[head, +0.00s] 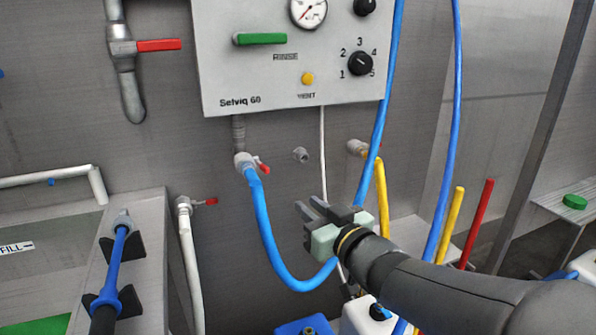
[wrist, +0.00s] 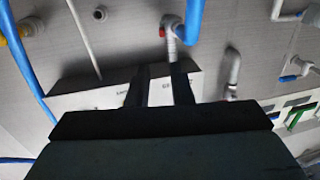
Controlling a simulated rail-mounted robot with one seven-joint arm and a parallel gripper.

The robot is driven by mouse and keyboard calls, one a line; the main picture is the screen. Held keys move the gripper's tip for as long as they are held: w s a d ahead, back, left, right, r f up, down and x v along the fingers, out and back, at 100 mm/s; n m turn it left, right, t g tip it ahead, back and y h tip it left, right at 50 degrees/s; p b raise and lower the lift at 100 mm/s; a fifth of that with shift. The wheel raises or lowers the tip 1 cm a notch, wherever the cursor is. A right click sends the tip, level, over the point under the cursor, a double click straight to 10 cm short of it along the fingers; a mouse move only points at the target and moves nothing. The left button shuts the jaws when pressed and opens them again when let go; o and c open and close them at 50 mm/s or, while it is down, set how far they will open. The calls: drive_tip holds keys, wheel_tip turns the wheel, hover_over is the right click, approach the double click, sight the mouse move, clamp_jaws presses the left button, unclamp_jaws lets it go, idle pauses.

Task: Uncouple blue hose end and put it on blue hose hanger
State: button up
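The blue hose end (head: 250,170) is on a grey valve outlet with a red lever, under the rinse panel. The blue hose (head: 272,250) loops down and right, passing behind my gripper. In the wrist view the blue hose end (wrist: 192,22) shows at the top, beside the grey pipe and red lever. My gripper (head: 306,202) is right of the hose end and lower in the head view, apart from it. Its two fingers (wrist: 159,72) have an empty gap between them. I cannot make out a blue hose hanger for certain.
The rinse panel (head: 290,75) is above. A bare grey stub (head: 300,155) and a yellow hose (head: 382,195) are near my gripper. A blue lance (head: 118,255) lies on black holders at left. A white hose (head: 190,255) hangs from a red-levered valve. Blue hoses run up at right.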

sight(268, 171)
drive_tip(key=b+x, duration=0.1)
drive_tip(key=x, duration=1.6)
drive_tip(key=shift+a+r+b, duration=0.2)
drive_tip(key=shift+a+b, duration=0.05)
drive_tip(key=shift+b, duration=0.05)
clamp_jaws()
